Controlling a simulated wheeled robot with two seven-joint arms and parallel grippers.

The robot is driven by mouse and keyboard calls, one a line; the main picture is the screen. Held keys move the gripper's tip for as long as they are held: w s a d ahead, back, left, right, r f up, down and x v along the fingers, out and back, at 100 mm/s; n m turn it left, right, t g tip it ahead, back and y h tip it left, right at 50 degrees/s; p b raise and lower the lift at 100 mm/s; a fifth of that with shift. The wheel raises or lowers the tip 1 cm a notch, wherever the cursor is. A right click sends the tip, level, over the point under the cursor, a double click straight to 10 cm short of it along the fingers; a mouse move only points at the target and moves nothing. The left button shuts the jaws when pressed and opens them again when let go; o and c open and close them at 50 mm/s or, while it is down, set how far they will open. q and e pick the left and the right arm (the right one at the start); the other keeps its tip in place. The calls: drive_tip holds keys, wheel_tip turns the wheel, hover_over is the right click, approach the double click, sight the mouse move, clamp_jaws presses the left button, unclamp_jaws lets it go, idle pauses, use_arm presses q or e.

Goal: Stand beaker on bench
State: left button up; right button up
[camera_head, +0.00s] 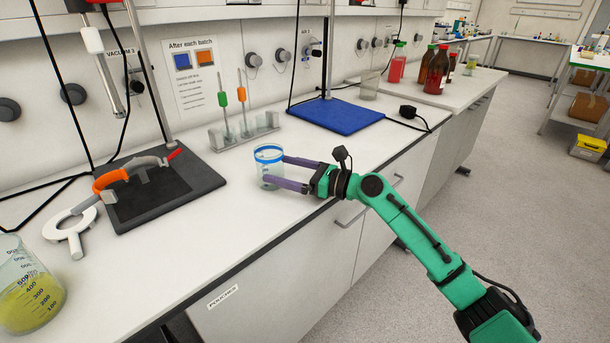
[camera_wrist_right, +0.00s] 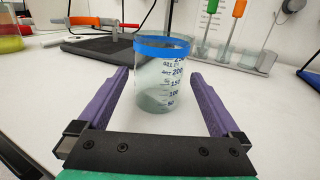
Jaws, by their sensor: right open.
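A small clear beaker (camera_head: 268,170) with a blue rim band stands upright on the white bench (camera_head: 330,150), near its front edge. In the right wrist view the beaker (camera_wrist_right: 163,80) shows its graduation marks and sits between the purple fingers. My right gripper (camera_head: 285,172) is open, one finger on each side of the beaker. In the right wrist view the gripper (camera_wrist_right: 158,92) shows gaps between the fingers and the beaker's walls. My left gripper is not in view.
A black stand base (camera_head: 165,205) with an orange clamp is left of the beaker. A large beaker with yellow liquid (camera_head: 30,295) is at front left.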

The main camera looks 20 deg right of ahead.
drive_tip(key=b+v, duration=0.1)
drive_tip(key=v, duration=1)
drive_tip(key=shift+r+b, duration=0.1)
drive_tip(key=shift+b, duration=0.25)
